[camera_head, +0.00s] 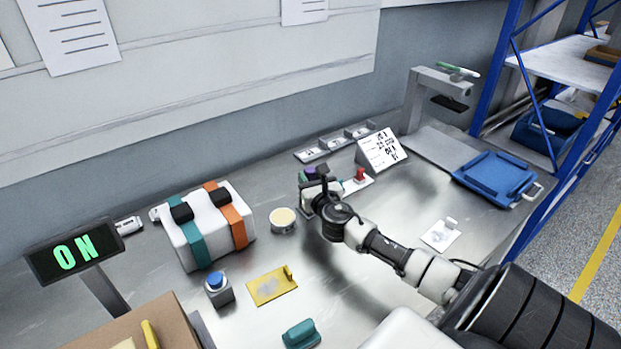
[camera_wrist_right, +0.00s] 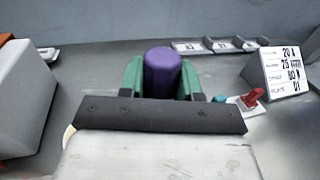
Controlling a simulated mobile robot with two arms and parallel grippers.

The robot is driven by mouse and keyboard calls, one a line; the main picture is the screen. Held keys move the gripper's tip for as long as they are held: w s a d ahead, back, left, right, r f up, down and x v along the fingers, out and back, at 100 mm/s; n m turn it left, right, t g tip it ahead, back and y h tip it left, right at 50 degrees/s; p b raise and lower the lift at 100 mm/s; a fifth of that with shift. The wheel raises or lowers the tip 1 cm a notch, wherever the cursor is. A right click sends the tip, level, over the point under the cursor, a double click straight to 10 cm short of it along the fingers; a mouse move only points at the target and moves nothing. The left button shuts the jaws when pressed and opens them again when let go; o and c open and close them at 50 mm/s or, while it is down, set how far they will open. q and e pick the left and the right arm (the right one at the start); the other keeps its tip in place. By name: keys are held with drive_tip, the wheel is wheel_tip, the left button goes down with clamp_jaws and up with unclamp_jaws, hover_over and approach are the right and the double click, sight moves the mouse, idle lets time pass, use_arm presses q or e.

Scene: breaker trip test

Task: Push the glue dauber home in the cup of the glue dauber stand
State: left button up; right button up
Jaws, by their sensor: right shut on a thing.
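My right gripper (camera_head: 310,178) is over the middle of the steel bench, its green fingers on either side of a purple, blunt-topped piece (camera_head: 310,172), which looks like the glue dauber. In the right wrist view the purple piece (camera_wrist_right: 163,73) stands upright between the green fingers (camera_wrist_right: 162,82), which are shut on it. Its lower end is hidden behind the gripper's dark bar. I cannot make out the glue dauber stand or its cup; the gripper hides the spot below. My left gripper is not in view.
A round pot with cream contents (camera_head: 283,219) stands left of the gripper. A white box with teal and orange bands (camera_head: 205,222) is farther left. A red lever (camera_head: 360,174) and a label card (camera_head: 381,150) stand right. A yellow plate (camera_head: 271,286) lies in front.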

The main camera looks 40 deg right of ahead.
drive_tip(key=shift+f+b, duration=0.4)
drive_tip(key=shift+f, duration=0.2)
drive_tip(key=o, duration=1)
drive_tip(key=v, duration=1.1)
drive_tip(key=shift+d, duration=0.1)
